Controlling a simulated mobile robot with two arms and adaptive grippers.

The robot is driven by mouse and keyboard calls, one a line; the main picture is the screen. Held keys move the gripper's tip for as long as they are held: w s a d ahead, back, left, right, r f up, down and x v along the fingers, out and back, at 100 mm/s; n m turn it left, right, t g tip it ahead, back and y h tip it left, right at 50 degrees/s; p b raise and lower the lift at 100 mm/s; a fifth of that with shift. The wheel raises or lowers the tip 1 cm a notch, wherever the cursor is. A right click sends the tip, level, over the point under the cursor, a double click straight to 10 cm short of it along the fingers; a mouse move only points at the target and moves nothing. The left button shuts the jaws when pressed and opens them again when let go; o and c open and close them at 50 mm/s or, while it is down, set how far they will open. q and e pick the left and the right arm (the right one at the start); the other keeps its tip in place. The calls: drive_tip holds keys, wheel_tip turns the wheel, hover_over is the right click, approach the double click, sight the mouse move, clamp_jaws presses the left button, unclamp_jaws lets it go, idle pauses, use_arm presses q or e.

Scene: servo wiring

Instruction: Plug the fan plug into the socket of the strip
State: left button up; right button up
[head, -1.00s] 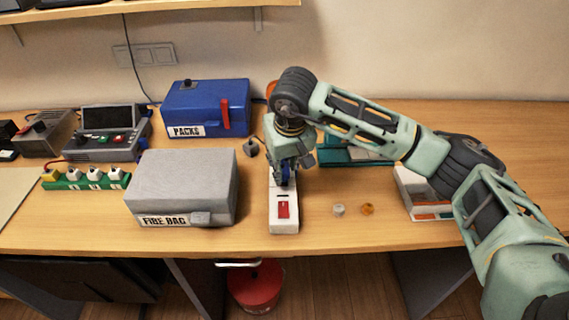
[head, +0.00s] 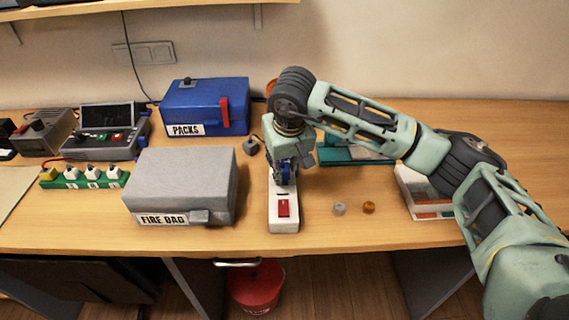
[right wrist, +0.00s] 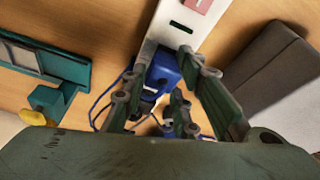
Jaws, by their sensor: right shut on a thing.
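The white strip (head: 283,218) lies lengthwise on the table, with a red switch (head: 284,208) at its near end and a dark slot beyond the switch. The strip also shows in the right wrist view (right wrist: 181,38). My right gripper (head: 284,183) points down over the far part of the strip. It is shut on the blue fan plug (right wrist: 163,72), which sits at the strip in the right wrist view, its blue cable trailing behind. The gripper hides the far sockets, so I cannot tell whether the plug is seated. My left gripper is out of view.
A grey fire bag box (head: 180,180) stands close to the strip's left. A blue packs box (head: 207,108) is behind it. Two small round pieces (head: 339,208) (head: 369,207) lie to the right. A teal tray (head: 335,158) and a white box (head: 415,190) are farther right.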

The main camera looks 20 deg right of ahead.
drive_tip(key=shift+f+b, duration=0.75)
drive_tip(key=shift+f, duration=0.15)
drive_tip(key=o, duration=1.2)
drive_tip(key=shift+o, duration=0.2)
drive_tip(key=shift+r, duration=0.1)
drive_tip(key=v, duration=1.2)
